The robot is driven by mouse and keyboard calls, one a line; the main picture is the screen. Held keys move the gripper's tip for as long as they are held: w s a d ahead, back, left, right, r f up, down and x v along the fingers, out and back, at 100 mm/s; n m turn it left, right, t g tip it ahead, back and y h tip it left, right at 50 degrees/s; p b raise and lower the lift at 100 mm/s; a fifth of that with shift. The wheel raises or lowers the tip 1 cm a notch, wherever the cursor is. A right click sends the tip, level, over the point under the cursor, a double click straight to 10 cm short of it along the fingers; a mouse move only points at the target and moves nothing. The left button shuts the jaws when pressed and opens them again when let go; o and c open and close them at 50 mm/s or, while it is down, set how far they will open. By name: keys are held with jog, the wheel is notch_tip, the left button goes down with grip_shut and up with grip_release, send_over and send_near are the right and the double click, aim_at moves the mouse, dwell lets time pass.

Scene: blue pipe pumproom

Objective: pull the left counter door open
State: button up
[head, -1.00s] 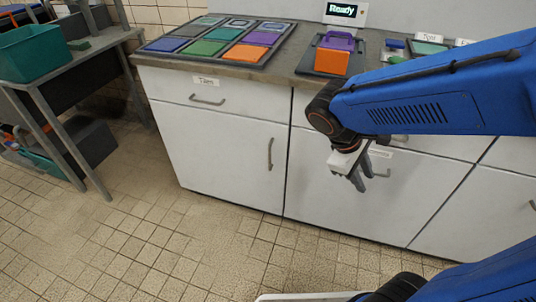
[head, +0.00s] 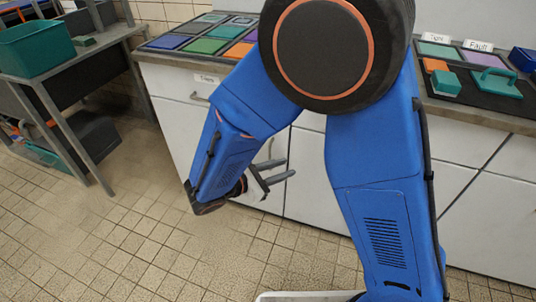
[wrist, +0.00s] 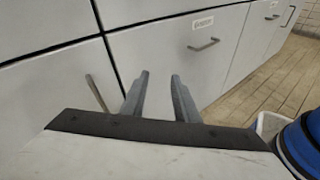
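The left counter door (head: 178,135) is a flat white panel below the left drawer. It looks shut, and my arm hides much of it in the head view. Its bar handle (wrist: 97,93) is near the seam at the door's right edge in the wrist view. My gripper (head: 291,168) is in front of the counter, near the seam between the left and middle fronts. In the wrist view my gripper (wrist: 159,75) is open, with two grey fingers apart and nothing between them. The handle is left of both fingers, not between them.
A labelled front with a horizontal handle (wrist: 203,45) is right of the door. Coloured trays (head: 205,45) and a black board (head: 480,95) lie on the countertop. A grey table (head: 95,60) with a teal bin (head: 38,48) stands left. The tiled floor before the door is clear.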

jog(key=s+a+f+n+t+y, duration=0.1)
jog(key=a+f+n+t+y, duration=0.2)
jog(key=a, duration=0.4)
jog(key=s+a+f+n+t, duration=0.2)
jog(key=a+f+n+t, duration=0.15)
jog(key=a, duration=0.35)
jog(key=x, duration=1.8)
jog(key=shift+r, duration=0.3)
jog(key=shift+n, duration=0.25)
grip_shut()
